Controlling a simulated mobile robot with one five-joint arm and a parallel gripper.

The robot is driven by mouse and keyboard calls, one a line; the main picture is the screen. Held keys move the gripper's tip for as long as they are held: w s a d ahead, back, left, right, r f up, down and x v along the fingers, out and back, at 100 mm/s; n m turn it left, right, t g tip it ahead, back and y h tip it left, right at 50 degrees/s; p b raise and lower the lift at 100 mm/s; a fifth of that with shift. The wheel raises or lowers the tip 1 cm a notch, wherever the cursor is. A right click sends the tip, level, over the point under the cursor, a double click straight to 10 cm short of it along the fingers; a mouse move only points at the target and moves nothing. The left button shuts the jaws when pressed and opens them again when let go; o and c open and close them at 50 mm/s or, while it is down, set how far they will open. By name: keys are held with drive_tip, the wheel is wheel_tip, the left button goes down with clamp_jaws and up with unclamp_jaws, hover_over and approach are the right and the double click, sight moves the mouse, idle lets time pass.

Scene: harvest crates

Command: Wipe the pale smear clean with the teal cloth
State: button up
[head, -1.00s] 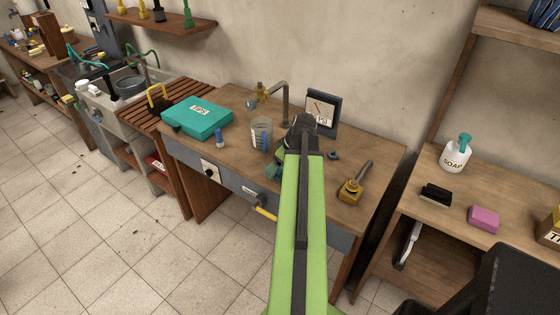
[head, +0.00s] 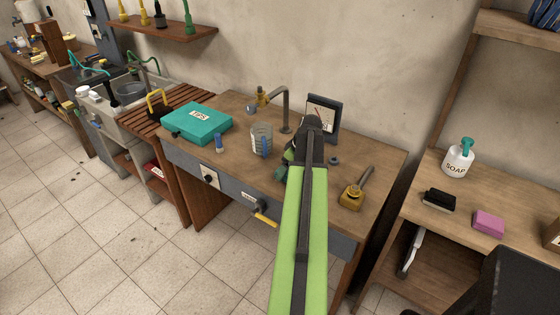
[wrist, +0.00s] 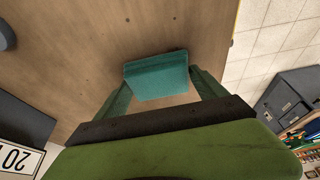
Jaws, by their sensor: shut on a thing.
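My gripper (wrist: 160,80) is shut on the teal cloth (wrist: 157,75), which sits between its two green fingers in the wrist view. In the head view my gripper (head: 285,169) is over the wooden workbench (head: 235,110), near its front edge and right of the glass beaker. The arm hides much of the gripper and the cloth there. I cannot tell whether the cloth touches the bench top. I cannot make out the pale smear in either view.
Bare bench surrounds the cloth in the wrist view.

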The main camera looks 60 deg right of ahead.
drive_tip(key=shift+d, duration=1)
drive_tip(key=shift+a, duration=3.75)
drive_tip(key=shift+a+r, duration=0.2)
drive_tip(key=shift+a, duration=0.05)
wheel_tip(320, 180, up, 3)
drive_tip(key=p, duration=0.3)
drive_tip(key=shift+d, duration=0.15)
drive_tip(key=shift+t, duration=0.3)
wheel_tip(320, 180, up, 4)
drive_tip(key=p, duration=0.4)
drive_tip(key=shift+r, duration=0.25)
drive_tip(key=shift+f, duration=0.1)
drive_tip(key=shift+f, duration=0.1)
